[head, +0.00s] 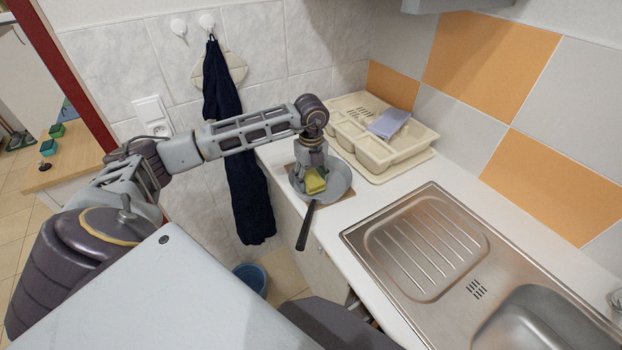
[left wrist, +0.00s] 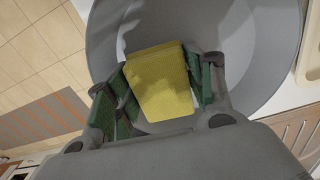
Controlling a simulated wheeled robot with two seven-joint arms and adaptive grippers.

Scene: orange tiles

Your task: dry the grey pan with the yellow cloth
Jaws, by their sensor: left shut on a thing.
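The grey pan (head: 338,182) sits near the counter's left edge, on a brown board, with its dark handle (head: 306,226) pointing toward me over the edge. My left gripper (head: 313,176) reaches down over the pan and is shut on the yellow cloth (head: 316,184). In the left wrist view the folded yellow cloth (left wrist: 158,82) lies between the green finger pads of the gripper (left wrist: 160,90), over the inside of the pan (left wrist: 255,55). I cannot tell whether the cloth touches the pan's bottom. My right gripper is not in view.
A cream dish rack (head: 412,150) with a blue-grey cloth or sponge (head: 389,123) stands behind the pan. A steel sink with drainboard (head: 425,245) lies to the right. A dark towel (head: 228,130) hangs on the wall; a blue bucket (head: 251,279) is on the floor.

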